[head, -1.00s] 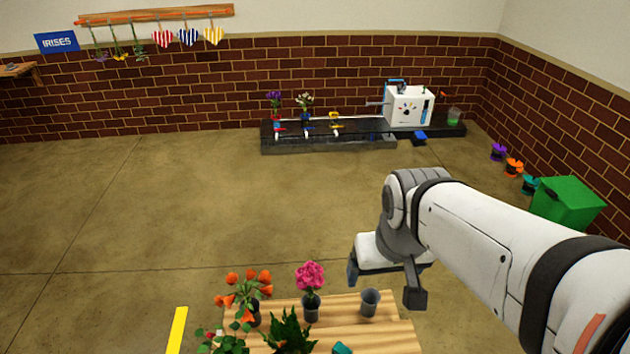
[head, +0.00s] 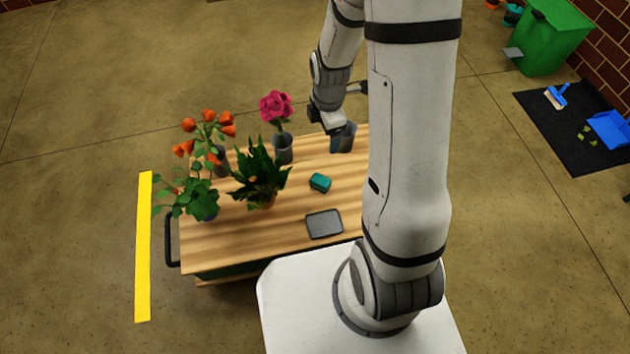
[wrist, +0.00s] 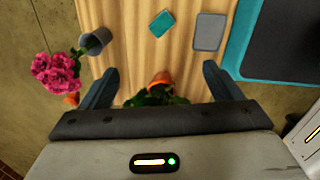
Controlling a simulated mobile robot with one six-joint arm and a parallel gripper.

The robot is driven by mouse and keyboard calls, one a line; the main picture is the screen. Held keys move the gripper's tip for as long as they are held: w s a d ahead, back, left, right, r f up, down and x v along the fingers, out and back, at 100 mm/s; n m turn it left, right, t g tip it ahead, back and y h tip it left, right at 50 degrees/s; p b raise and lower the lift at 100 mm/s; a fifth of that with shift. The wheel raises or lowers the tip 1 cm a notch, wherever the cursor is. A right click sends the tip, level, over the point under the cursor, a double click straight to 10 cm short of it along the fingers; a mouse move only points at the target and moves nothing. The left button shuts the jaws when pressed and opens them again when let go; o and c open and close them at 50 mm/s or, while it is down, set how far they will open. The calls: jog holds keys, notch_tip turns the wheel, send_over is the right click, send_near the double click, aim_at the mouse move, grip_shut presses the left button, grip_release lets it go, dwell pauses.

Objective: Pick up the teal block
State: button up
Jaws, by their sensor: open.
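The teal block (head: 320,182) lies on the wooden table (head: 230,246), behind the small grey tray (head: 324,224) in the head view. In the wrist view the teal block (wrist: 162,23) is near the top, left of the grey tray (wrist: 210,32), well beyond the fingertips. My gripper (wrist: 161,70) is open, one dark finger at each side, with no block between them. The leafy plant in an orange pot (wrist: 160,79) shows between the fingers in that view.
A pink flower (head: 276,106) in a grey vase (head: 283,150), orange flowers (head: 203,130) and a leafy green plant (head: 260,175) stand left of the block. A yellow floor strip (head: 143,245) lies left of the table. Bare tabletop surrounds the block.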

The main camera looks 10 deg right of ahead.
aim_at(320, 180)
jog(key=f+n+b, duration=0.2)
jog(key=f, duration=0.5)
jog(key=f+n+b, duration=0.2)
jog(key=f+n, duration=0.1)
jog(key=f, duration=0.3)
jog(key=w+f+n+b, duration=0.1)
jog(key=f+n+b, duration=0.1)
jog(key=f, duration=0.5)
jog(key=shift+a+f+g+b, duration=0.15)
jog(key=shift+f+g+b, duration=0.15)
jog(key=shift+g+b, duration=0.1)
notch_tip(320, 180, down, 2)
jog(key=shift+f+n+b, duration=0.25)
jog(key=shift+n+b, duration=0.05)
jog(key=shift+b, duration=0.15)
jog(key=f+b, duration=0.1)
jog(key=f, duration=0.1)
jog(key=f+b, duration=0.2)
jog(key=f, duration=0.1)
jog(key=shift+w+a+f, duration=0.15)
jog(key=shift+w, duration=0.05)
jog(key=c, duration=1.1)
jog(key=shift+r, duration=0.25)
jog(key=shift+c, duration=0.2)
notch_tip(320, 180, up, 10)
jog(key=p, duration=0.4)
jog(key=shift+f, duration=0.1)
